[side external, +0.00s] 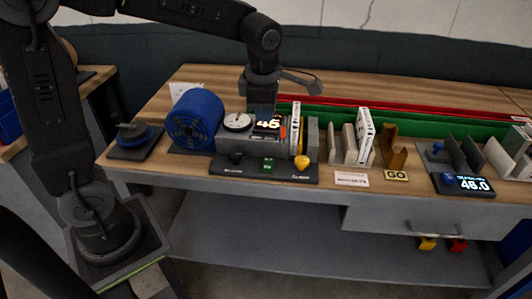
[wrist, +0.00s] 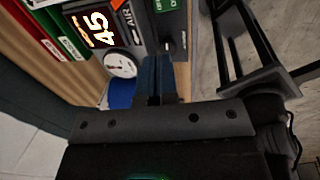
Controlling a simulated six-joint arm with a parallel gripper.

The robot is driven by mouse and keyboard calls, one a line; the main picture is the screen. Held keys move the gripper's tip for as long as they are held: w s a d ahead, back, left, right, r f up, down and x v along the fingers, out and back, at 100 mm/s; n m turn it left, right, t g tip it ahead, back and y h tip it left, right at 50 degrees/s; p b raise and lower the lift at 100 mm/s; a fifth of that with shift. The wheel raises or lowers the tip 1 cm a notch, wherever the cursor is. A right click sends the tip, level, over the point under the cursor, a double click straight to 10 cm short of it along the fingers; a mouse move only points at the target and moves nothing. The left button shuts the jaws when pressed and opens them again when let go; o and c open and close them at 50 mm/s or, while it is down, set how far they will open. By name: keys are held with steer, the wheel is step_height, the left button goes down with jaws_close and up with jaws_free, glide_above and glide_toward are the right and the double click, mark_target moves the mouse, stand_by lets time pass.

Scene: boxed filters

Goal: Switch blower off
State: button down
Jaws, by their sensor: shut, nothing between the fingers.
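The blower (side external: 195,120) is a blue drum with a round grille on the bench, left of the grey test fixture. A dark control panel (side external: 265,171) lies along the bench's front edge, with a label at its left end, a green label in the middle and a yellow knob (side external: 302,162) at right. A small dark switch (wrist: 168,46) on the panel shows in the wrist view, just beyond my fingertips. My gripper (wrist: 153,62) is shut and empty, above the fixture; I cannot tell whether it touches the switch.
A white dial gauge (side external: 237,121) and a display reading 45 (side external: 268,123) sit on the fixture. Upright white boxes (side external: 365,135), a GO sign (side external: 396,175) and a 48.0 display (side external: 462,184) stand to the right. Green and red bins (side external: 340,117) line the back.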

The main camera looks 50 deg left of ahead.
mark_target(266, 161)
steer(key=f, duration=0.4)
steer(key=w+a+f, duration=0.1)
steer(key=f, duration=0.8)
steer(key=shift+w+a+f, duration=0.35)
steer(key=shift+f, duration=0.05)
steer(key=shift+w+a+f+g+h, duration=0.1)
steer(key=shift+a+f+g+h, duration=0.1)
steer(key=shift+f+g+h, duration=0.15)
steer(key=shift+d, duration=0.15)
